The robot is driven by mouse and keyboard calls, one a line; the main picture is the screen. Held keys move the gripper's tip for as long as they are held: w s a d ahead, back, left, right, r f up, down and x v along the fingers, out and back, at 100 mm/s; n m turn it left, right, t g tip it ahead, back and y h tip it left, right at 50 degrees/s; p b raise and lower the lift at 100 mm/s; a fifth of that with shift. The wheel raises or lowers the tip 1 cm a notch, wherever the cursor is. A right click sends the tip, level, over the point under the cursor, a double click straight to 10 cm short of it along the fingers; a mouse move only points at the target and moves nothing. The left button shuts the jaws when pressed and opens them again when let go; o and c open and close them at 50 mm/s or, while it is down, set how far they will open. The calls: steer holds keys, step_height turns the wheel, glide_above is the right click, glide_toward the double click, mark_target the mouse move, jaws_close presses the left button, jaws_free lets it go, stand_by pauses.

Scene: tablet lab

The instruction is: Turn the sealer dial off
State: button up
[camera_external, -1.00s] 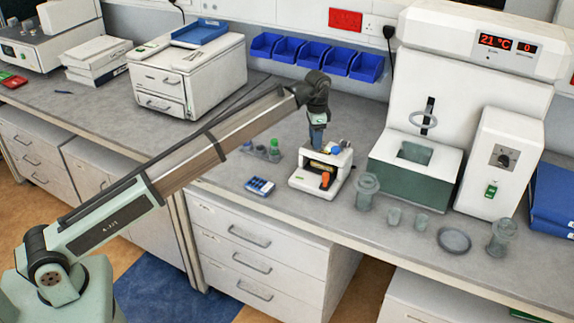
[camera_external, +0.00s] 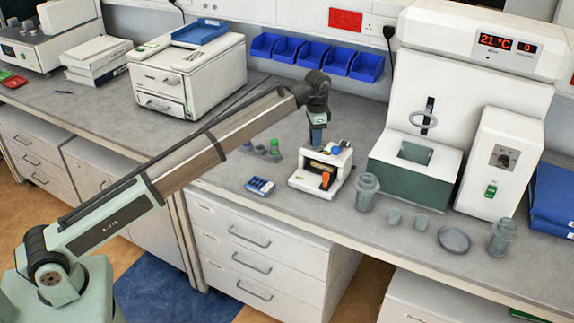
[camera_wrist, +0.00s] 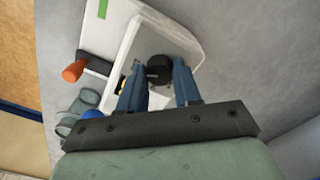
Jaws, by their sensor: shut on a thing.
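The sealer (camera_external: 308,183) is a small white bench unit with an orange handle (camera_external: 325,179), in the middle of the bench. In the wrist view its white body (camera_wrist: 180,40) fills the upper middle, with the orange handle (camera_wrist: 74,71) at left. Its dial (camera_wrist: 158,68) is a round black knob on the top. My gripper (camera_wrist: 158,80) points down over the sealer, its two blue fingers on either side of the dial and shut on it. In the external view my gripper (camera_external: 317,146) is at the sealer's back, and the dial is hidden there.
A blue pill organiser (camera_external: 260,186) lies left of the sealer, with small bottles (camera_external: 274,147) behind it. A grey jar (camera_external: 367,192) stands close to its right. A larger white and green machine (camera_external: 415,175) stands further right. Blue bins (camera_external: 312,54) hang on the wall behind.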

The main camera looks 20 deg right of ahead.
steer(key=shift+n, duration=0.3)
steer(key=n, duration=0.5)
steer(key=shift+n, duration=0.3)
steer(key=n, duration=0.5)
steer(key=shift+n, duration=0.3)
steer(key=n, duration=1.1)
steer(key=shift+n, duration=0.4)
steer(key=o, duration=1.1)
steer(key=shift+c, duration=0.2)
